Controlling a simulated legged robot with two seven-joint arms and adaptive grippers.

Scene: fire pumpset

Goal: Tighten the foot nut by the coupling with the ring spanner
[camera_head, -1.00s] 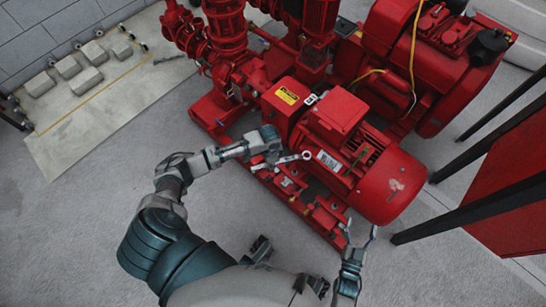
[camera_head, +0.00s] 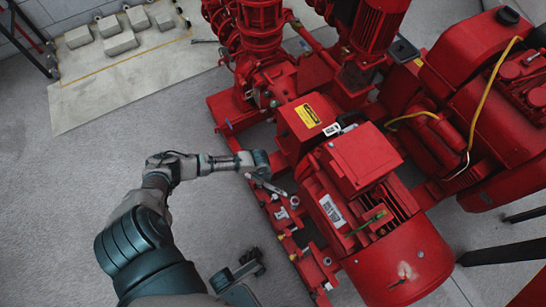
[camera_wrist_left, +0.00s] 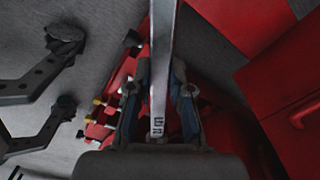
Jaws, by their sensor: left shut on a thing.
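My left gripper (camera_head: 262,168) is shut on the steel ring spanner (camera_head: 268,186), above the near side of the red pumpset base. The spanner slants down to the right, its far end close to a small pale ring-like spot (camera_head: 294,201) by the motor foot. I cannot tell whether that spot is the spanner's ring or a nut. In the left wrist view the spanner's flat shank (camera_wrist_left: 160,60) lies between the two fingers (camera_wrist_left: 159,95); its ring end is out of view. The foot nut by the coupling cannot be told apart.
The red motor (camera_head: 395,260) stands right of the spanner. The red housing with a yellow label (camera_head: 308,116) rises behind it. The base rail (camera_head: 312,268) carries small fittings. Open grey floor (camera_head: 90,180) lies left. Grey blocks (camera_head: 120,43) lie at the back left.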

